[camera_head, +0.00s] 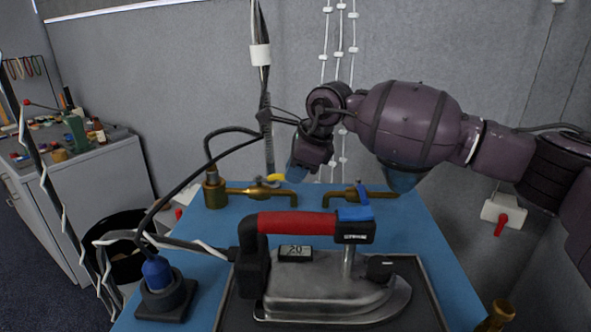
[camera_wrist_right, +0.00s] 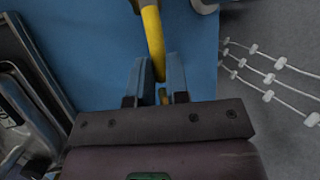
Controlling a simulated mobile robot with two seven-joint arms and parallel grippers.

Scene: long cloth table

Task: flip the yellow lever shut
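The yellow lever (camera_head: 277,178) sits on a brass valve (camera_head: 262,190) at the back of the blue table, and it looks roughly level. It also shows in the right wrist view (camera_wrist_right: 153,38), its end reaching to the gap between the fingers. My right gripper (camera_head: 294,172) is just right of the lever in the head view, pointing down. In the right wrist view its two blue-grey fingers (camera_wrist_right: 159,80) are apart, one on each side of the lever's end. I cannot tell whether they touch it. My left gripper is not in view.
A second brass valve with a blue lever (camera_head: 364,194) stands to the right. A large iron with a red handle (camera_head: 296,223) fills the table's front. A blue-topped device (camera_head: 157,273) stands at front left. Cables hang left of the gripper.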

